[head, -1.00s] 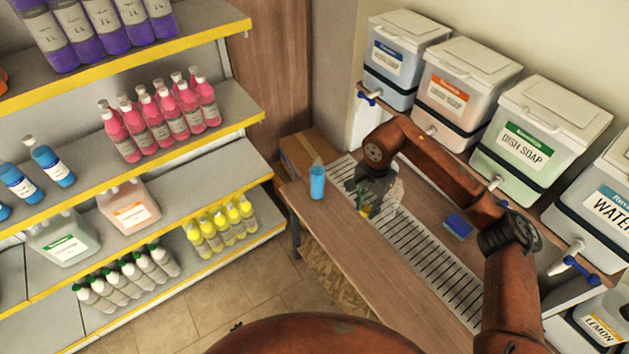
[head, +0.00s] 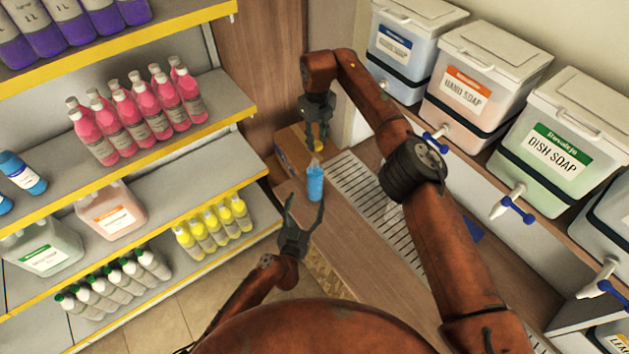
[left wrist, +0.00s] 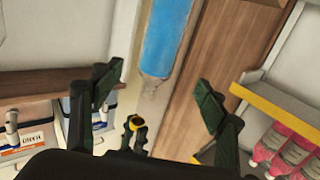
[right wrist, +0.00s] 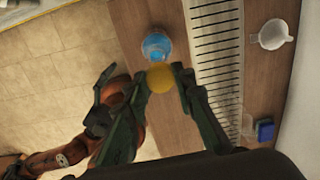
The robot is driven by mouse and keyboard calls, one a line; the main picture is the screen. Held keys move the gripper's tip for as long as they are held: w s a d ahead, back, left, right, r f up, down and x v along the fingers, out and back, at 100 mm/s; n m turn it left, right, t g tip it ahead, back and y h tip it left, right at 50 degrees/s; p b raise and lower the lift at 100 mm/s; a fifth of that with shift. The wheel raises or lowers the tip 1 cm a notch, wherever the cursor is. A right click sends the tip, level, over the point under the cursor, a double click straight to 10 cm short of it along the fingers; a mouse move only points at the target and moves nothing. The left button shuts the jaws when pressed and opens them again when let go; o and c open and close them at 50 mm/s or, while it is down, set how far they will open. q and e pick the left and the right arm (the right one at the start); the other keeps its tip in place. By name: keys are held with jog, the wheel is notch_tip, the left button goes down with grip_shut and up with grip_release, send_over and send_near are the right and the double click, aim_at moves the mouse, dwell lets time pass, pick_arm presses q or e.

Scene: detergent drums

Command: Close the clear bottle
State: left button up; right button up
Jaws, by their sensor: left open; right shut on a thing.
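The clear bottle (head: 315,183), filled with blue liquid, stands upright near the far left corner of the wooden counter, with no cap on its neck. It also shows in the left wrist view (left wrist: 165,40). My right gripper (head: 317,138) is shut on a yellow cap (right wrist: 160,79) and holds it above and beyond the bottle in the head view. My left gripper (head: 304,206) is open, with its fingers pointing at the bottle from the near side. In the left wrist view the bottle shows beyond and between the open fingers, apart from them.
The counter (head: 335,235) has a slotted drain grate (head: 365,190). A white jug-like vessel (right wrist: 271,35) and a blue block (right wrist: 265,130) lie to its side. Large soap drums (head: 465,95) line the right. Shelves of bottles (head: 130,110) stand left, and a cardboard box (head: 290,150) lies behind the bottle.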

aim_at(315, 174)
jog(key=shift+w+a, duration=0.15)
pick_arm(q)
jog(key=shift+d+r, duration=0.15)
jog(key=shift+r, duration=0.25)
pick_arm(e)
jog(key=shift+a+r, duration=0.1)
jog(key=shift+a, duration=0.05)
jog(key=shift+a, duration=0.1)
pick_arm(q)
jog(key=x, duration=1.2)
jog(key=c, duration=1.8)
pick_arm(e)
jog(key=shift+f, duration=2.55)
